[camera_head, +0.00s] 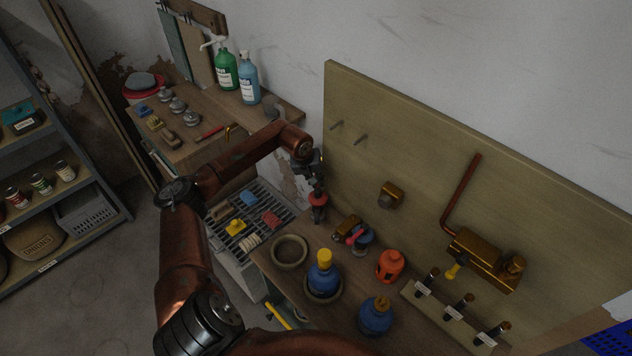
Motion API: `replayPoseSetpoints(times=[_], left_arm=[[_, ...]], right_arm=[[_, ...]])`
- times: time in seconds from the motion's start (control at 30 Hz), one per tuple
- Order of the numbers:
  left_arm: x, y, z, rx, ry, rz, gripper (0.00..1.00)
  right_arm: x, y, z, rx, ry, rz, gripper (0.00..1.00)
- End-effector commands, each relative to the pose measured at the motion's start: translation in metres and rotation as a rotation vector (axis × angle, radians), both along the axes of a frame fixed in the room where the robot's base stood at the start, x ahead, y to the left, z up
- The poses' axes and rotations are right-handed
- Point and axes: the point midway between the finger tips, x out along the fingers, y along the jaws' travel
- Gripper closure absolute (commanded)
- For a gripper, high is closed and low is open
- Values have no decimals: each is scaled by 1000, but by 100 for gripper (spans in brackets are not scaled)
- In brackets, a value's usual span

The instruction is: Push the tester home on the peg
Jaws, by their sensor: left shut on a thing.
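My left gripper (317,188) is shut on a small red and dark thing (318,199), which I take to be the tester. It hangs low in front of the board's left end, above the bench's back edge. The dark fingers cover its upper part, so its full shape is hidden. I cannot tell which peg is meant. My right gripper is not in view.
A brass fitting (391,194) sits on the board, with a brass pipe unit (480,258) further right. Blue bottles (323,279) (375,316), an orange container (390,265) and a round bowl (290,250) crowd the bench. A grated sink (240,222) lies left.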

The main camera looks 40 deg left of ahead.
Motion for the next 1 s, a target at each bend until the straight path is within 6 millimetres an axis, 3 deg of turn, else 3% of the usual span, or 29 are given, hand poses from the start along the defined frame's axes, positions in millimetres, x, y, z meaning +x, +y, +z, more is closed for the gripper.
replayPoseSetpoints(times=[0.03,0.07,0.1,0.37,0.67,1.0], left_arm=[[-1,-1,-3,-1,5,-2,100],[-1,-1,-3,-1,5,-2,90],[-1,-1,-3,-1,5,-2,87],[-1,0,-2,-1,3,1,70],[-2,0,-1,0,4,0,70],[-6,0,16,0,1,-1,70]], right_arm=[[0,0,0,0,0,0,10],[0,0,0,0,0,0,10],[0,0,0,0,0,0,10],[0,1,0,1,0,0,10],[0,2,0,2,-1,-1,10],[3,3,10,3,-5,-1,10]])
